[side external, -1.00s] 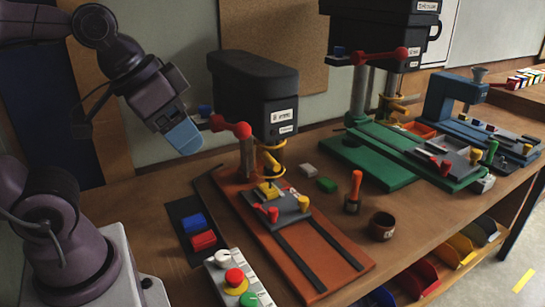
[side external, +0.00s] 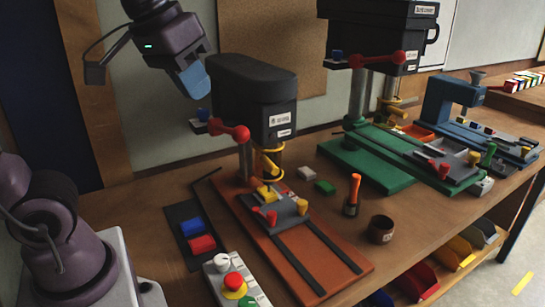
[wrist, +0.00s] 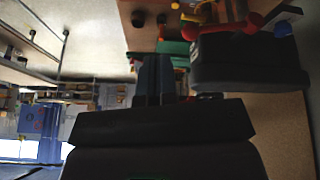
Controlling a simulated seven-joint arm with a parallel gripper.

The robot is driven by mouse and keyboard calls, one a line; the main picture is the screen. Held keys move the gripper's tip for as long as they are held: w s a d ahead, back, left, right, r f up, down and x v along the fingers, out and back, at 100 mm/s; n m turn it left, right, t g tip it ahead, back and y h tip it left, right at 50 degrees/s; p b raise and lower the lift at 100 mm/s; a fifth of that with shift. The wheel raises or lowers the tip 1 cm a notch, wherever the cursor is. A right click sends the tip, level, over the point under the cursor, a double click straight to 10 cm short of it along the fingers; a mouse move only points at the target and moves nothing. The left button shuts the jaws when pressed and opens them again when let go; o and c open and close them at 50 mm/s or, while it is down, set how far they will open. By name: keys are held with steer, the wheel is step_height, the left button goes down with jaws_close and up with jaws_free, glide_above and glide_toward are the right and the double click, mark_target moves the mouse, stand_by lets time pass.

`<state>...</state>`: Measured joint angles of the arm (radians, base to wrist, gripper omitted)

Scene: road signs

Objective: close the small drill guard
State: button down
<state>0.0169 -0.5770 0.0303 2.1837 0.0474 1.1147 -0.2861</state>
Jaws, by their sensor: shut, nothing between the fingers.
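The small drill press has a black head (side external: 248,90) over an orange-red base (side external: 300,250) in the side view. A yellow ring-shaped guard (side external: 270,168) hangs around the spindle area under the head; I cannot tell how far it is swung. A red lever (side external: 233,131) with a blue end sticks out at the left of the head. My gripper (side external: 195,82), with blue fingers, is shut and empty, in the air left of the drill head and apart from it. In the wrist view my gripper (wrist: 154,78) points past the dark drill head (wrist: 248,65).
A larger drill on a green base (side external: 365,165) and a blue machine (side external: 450,100) stand to the right. A button box (side external: 235,285), blue and red blocks, an orange-handled tool (side external: 353,195) and a brown cup (side external: 381,229) are on the bench.

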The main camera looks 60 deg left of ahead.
steer(key=w+a+n+g+y, duration=0.1)
steer(key=w+a+n+g, duration=0.15)
steer(key=w+n, duration=0.65)
steer(key=n+g+y, duration=0.1)
steer(key=n+y, duration=0.1)
steer(key=n, duration=0.4)
glide_above(272, 166)
steer(key=s+d, duration=0.1)
steer(key=d, duration=0.3)
steer(key=f, duration=0.2)
steer(key=x, duration=0.6)
steer(key=s+d+x, duration=0.1)
steer(key=x, duration=0.5)
steer(key=d+f+x, duration=0.1)
steer(key=x, duration=0.6)
steer(key=shift+s+d, duration=0.25)
step_height(272, 166, down, 7)
steer(key=shift+r, duration=0.1)
